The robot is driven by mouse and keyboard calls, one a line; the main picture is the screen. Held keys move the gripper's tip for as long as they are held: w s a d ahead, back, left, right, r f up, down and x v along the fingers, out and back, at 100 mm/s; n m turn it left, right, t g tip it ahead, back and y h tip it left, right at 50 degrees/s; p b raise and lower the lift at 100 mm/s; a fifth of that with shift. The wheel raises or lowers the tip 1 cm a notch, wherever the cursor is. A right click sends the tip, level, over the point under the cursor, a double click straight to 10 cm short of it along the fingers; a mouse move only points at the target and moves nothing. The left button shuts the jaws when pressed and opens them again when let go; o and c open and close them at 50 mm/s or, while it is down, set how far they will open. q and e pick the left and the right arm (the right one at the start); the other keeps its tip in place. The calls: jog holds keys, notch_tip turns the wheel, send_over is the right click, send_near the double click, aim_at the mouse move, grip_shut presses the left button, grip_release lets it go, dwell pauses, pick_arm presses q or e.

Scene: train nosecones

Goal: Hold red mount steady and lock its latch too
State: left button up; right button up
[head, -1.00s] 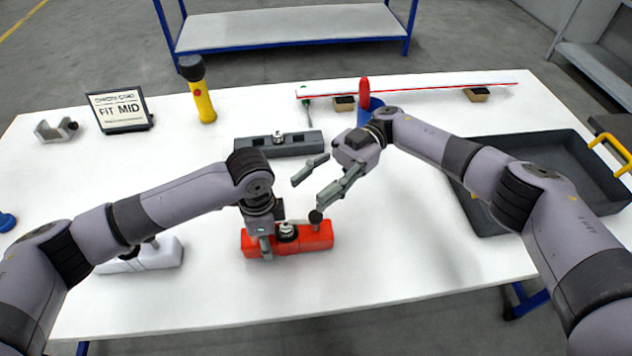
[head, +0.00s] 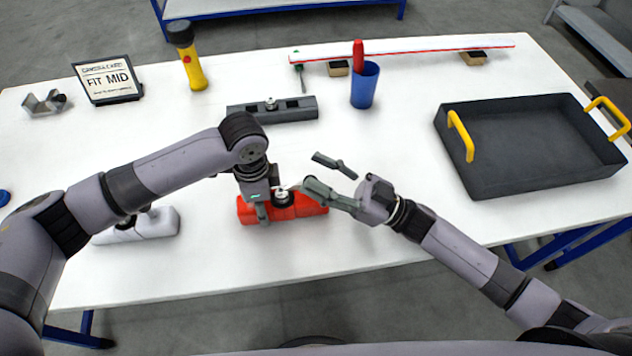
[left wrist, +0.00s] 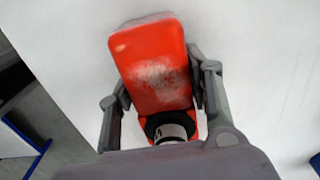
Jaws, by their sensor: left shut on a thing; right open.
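The red mount (head: 311,206) lies on the white table, with a dark and metal round latch fitting (head: 283,197) on its top middle. My left gripper (head: 259,206) is shut on the left part of the mount from above. In the left wrist view its fingers sit on both sides of the red mount (left wrist: 155,70), and the fitting (left wrist: 170,130) shows close to the palm. My right gripper (head: 322,175) is open, coming from the right, with its fingers just right of and above the fitting. Whether a finger touches the latch I cannot tell.
A grey mount (head: 290,111) lies behind and a white mount (head: 160,225) at front left. A sign reading FIT MID (head: 108,80), a yellow flashlight (head: 194,68), a blue cup (head: 365,88) and a dark tray (head: 447,155) stand around. Table right of the red mount is clear.

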jog(key=s+d+f+m+t+h, duration=0.6)
jog(key=s+d+h, duration=0.1)
jog(key=h, duration=0.3)
jog(key=x, duration=1.2)
jog(key=shift+r, duration=0.25)
jog(key=shift+c, duration=0.2)
grip_shut()
